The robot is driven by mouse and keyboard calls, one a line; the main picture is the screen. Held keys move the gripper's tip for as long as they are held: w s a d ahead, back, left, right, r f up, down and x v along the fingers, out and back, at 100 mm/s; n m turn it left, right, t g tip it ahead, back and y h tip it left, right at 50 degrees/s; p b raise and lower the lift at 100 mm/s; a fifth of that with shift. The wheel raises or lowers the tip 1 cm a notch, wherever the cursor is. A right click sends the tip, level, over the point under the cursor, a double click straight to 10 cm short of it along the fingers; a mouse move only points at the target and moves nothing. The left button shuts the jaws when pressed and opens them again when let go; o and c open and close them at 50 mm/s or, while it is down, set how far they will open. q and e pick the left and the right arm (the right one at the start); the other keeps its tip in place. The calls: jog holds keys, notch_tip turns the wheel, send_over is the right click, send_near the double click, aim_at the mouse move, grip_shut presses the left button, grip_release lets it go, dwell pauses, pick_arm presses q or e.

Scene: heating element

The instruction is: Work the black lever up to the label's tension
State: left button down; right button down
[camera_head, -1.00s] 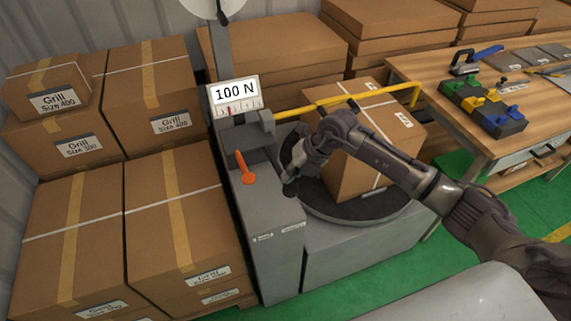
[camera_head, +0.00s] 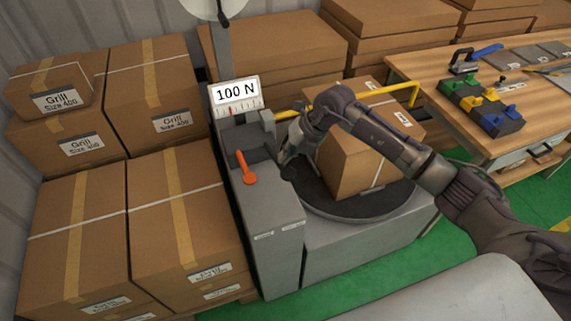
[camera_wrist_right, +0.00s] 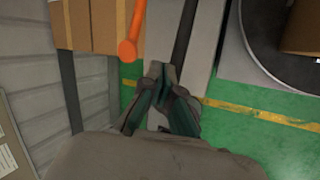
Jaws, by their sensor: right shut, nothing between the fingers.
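The tension label (camera_head: 234,91) reads "100 N" and sits above a scale (camera_head: 236,109) with a red pointer on the grey strapping machine (camera_head: 275,212). My right gripper (camera_head: 287,165) is beside the machine's right side, to the right of the orange lever (camera_head: 246,170). In the wrist view my right gripper (camera_wrist_right: 160,70) is shut, with nothing held. A dark straight bar (camera_wrist_right: 184,32) ends close to its fingertips and may be the black lever; I cannot tell whether they touch. In the head view the black lever is not clearly distinguishable near my gripper. My left gripper is not in view.
A strapped carton (camera_head: 360,160) stands on the round dark turntable (camera_head: 350,208), beneath my right arm. A yellow bar (camera_head: 375,92) runs behind the arm. Stacked cartons (camera_head: 75,225) crowd the left. A workbench (camera_head: 450,105) with tools stands at the right. Green floor (camera_head: 345,293) is open in front.

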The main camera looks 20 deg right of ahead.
jog(key=shift+w+r, duration=0.15)
jog(key=shift+r, duration=0.2)
jog(key=r, duration=0.1)
jog(key=w+r+p, duration=0.1)
jog(key=r, duration=0.1)
jog(key=w+r+p, duration=0.1)
jog(key=shift+r, duration=0.2)
dwell(0.3)
dwell(0.6)
